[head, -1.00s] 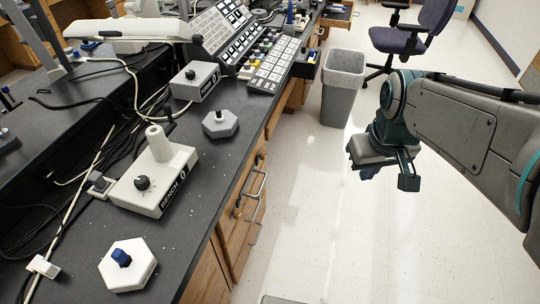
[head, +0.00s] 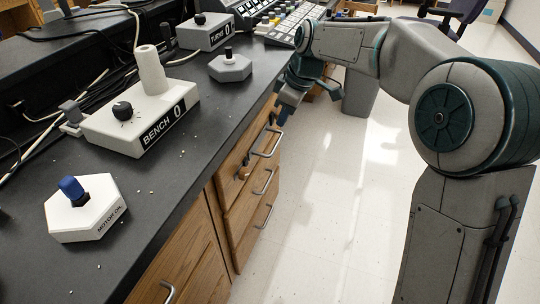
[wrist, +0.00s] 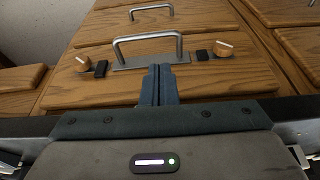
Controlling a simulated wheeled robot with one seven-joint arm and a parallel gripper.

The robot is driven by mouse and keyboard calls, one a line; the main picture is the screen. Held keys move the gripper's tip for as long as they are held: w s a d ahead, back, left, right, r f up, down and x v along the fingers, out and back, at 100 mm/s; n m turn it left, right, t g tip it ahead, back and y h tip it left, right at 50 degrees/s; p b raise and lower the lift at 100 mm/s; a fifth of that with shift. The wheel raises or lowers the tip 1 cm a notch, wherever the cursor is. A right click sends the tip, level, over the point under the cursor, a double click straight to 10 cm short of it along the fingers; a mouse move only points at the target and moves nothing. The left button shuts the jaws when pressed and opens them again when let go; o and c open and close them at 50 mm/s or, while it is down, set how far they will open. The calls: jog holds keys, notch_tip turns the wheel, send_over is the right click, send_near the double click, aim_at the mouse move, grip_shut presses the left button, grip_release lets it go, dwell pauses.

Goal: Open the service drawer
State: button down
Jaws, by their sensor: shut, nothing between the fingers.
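A stack of wooden drawers (head: 238,215) with silver bar handles is set under the black bench top; I cannot read which is the service drawer. The top drawer has a bar handle (head: 267,142) between two small wooden knobs, and it looks shut. In the wrist view this handle (wrist: 148,46) stands just beyond my fingertips, with the knobs (wrist: 82,63) (wrist: 222,49) and small black blocks at either side. My gripper (wrist: 158,72) is shut and empty, its fingertips by the handle's plate; contact is unclear. It also shows beside the bench edge in the head view (head: 281,118).
The bench top (head: 195,165) holds a white BENCH 0 box (head: 140,120), a white hexagonal base with a blue knob (head: 87,207), a grey hexagonal base (head: 230,68) and cables. A grey bin (head: 360,95) stands behind my arm. The pale floor (head: 330,220) beside the drawers is clear.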

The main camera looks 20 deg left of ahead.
jog(key=b+x, duration=0.4)
jog(key=x, duration=0.6)
jog(key=shift+a+f+b, duration=0.25)
jog(key=shift+a+b, duration=0.05)
jog(key=shift+a, duration=0.05)
jog(key=shift+w, duration=0.1)
